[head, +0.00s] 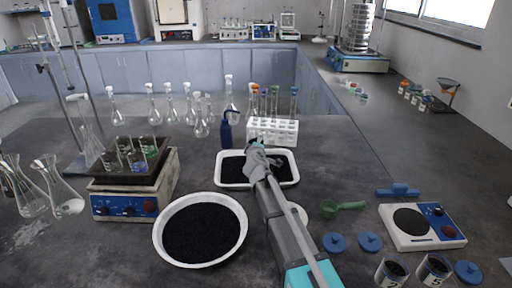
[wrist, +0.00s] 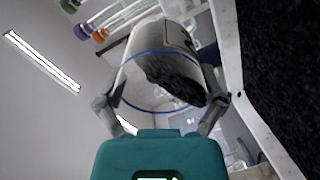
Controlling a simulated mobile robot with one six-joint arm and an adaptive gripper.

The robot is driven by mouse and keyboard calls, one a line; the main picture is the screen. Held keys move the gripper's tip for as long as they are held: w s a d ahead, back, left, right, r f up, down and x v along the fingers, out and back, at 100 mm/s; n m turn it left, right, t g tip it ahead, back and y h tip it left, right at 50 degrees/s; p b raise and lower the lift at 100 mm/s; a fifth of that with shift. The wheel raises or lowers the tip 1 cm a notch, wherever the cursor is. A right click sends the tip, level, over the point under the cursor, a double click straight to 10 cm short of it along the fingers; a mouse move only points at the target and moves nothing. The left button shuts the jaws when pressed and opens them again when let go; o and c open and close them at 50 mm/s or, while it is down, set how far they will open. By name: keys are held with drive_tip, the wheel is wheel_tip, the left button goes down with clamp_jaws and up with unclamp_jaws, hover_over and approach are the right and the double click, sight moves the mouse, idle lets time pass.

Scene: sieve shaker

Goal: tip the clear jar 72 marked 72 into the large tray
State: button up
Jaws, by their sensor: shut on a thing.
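My gripper (wrist: 163,103) is shut on a clear jar (wrist: 145,65) with a blue ring and a dark label. Dark granules lie to one side inside the jar, which looks tilted. The number on its label cannot be read. In the head view my gripper (head: 262,160) is over the white rectangular tray (head: 222,180), which holds black granules; the arm hides part of it and most of the jar. The tray (wrist: 240,95) fills the right side of the wrist view, beside the jar.
A round white basin (head: 158,240) of black granules stands at front left of the arm. Nearby are a white tube rack (head: 285,140), a blue bottle (head: 226,132), a hotplate (head: 135,200), a green scoop (head: 345,206), a balance (head: 425,232) and two labelled jars (head: 392,270) (head: 434,268).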

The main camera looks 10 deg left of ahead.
drive_tip(key=shift+s+d+f+t+y+b, duration=0.15)
drive_tip(key=shift+t+b, duration=0.45)
drive_tip(key=shift+b, duration=0.5)
drive_tip(key=shift+s+a+f+t+y+b, duration=0.15)
drive_tip(key=shift+t+b, duration=0.45)
drive_tip(key=shift+b, duration=0.5)
drive_tip(key=shift+s+r+t+b, duration=0.1)
drive_tip(key=shift+r+t+b, duration=0.1)
drive_tip(key=shift+t+b, duration=0.15)
drive_tip(key=shift+s+d+f+t+b, duration=0.15)
drive_tip(key=shift+t+b, duration=0.2)
drive_tip(key=shift+b, duration=0.25)
drive_tip(key=shift+s+r+t+b, duration=0.1)
drive_tip(key=shift+r+t+b, duration=0.15)
drive_tip(key=shift+t+b, duration=0.1)
drive_tip(key=shift+w+r+g+p, duration=0.2)
drive_tip(key=shift+g+p, duration=0.25)
drive_tip(key=shift+p, duration=0.4)
idle(1.1)
drive_tip(key=shift+w+f+g+p, duration=0.1)
drive_tip(key=shift+w+g+p, duration=0.1)
drive_tip(key=shift+g+p, duration=0.7)
drive_tip(key=shift+w+g+p, duration=0.15)
drive_tip(key=shift+g+p, duration=0.35)
drive_tip(key=shift+p, duration=0.7)
drive_tip(key=shift+f, duration=0.15)
